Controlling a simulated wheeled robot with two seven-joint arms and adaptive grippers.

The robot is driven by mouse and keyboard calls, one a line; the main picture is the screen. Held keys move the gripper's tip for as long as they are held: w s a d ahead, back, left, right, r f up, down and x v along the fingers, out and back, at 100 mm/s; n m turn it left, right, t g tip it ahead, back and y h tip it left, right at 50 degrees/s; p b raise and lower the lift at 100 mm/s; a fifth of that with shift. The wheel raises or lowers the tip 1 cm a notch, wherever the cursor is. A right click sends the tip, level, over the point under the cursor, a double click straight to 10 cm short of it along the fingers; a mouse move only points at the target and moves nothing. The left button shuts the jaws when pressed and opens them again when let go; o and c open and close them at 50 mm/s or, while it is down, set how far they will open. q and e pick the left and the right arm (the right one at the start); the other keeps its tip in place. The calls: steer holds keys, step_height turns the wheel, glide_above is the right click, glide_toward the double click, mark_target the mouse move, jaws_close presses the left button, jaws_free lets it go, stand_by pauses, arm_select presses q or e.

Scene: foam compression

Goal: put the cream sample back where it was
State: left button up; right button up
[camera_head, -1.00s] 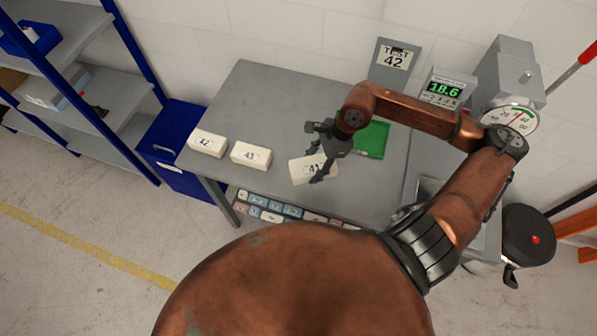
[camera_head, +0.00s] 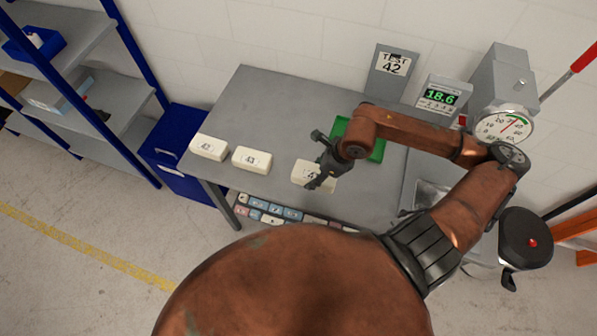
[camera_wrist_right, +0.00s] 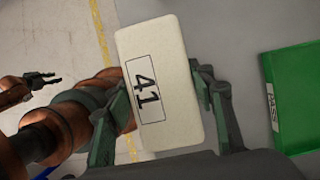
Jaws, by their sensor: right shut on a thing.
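A cream block marked 41 (camera_head: 301,172) is at the front of the grey table (camera_head: 262,98). It fills the middle of the right wrist view (camera_wrist_right: 160,60), label up. My right gripper (camera_head: 318,182) is shut on it, one finger on each long side (camera_wrist_right: 160,108). I cannot tell whether the block touches the table. Two like cream blocks, 42 (camera_head: 208,147) and 43 (camera_head: 251,159), lie to its left in a row. What looks like my left gripper (camera_wrist_right: 48,79) shows small at the left of the right wrist view; its jaws are unclear.
A green tray (camera_head: 340,125) lies behind my right wrist, partly hidden. A sign reading TEST 42 (camera_head: 392,62), a display reading 18.6 (camera_head: 438,97) and a dial gauge (camera_head: 503,127) stand at the back right. A blue cabinet (camera_head: 172,158) stands left of the table.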

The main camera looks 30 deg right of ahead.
steer(key=w+f, duration=0.4)
steer(key=w+a+f+p, duration=0.1)
steer(key=w+f, duration=0.1)
steer(key=w, duration=0.1)
steer(key=shift+x, duration=0.8)
step_height(320, 180, down, 2)
steer(key=shift+w+d+f+p, duration=0.1)
steer(key=shift+w+p, duration=0.05)
steer(key=shift+p, duration=0.55)
steer(key=shift+f, duration=0.25)
steer(key=shift+f, duration=0.15)
steer(key=o, duration=0.9)
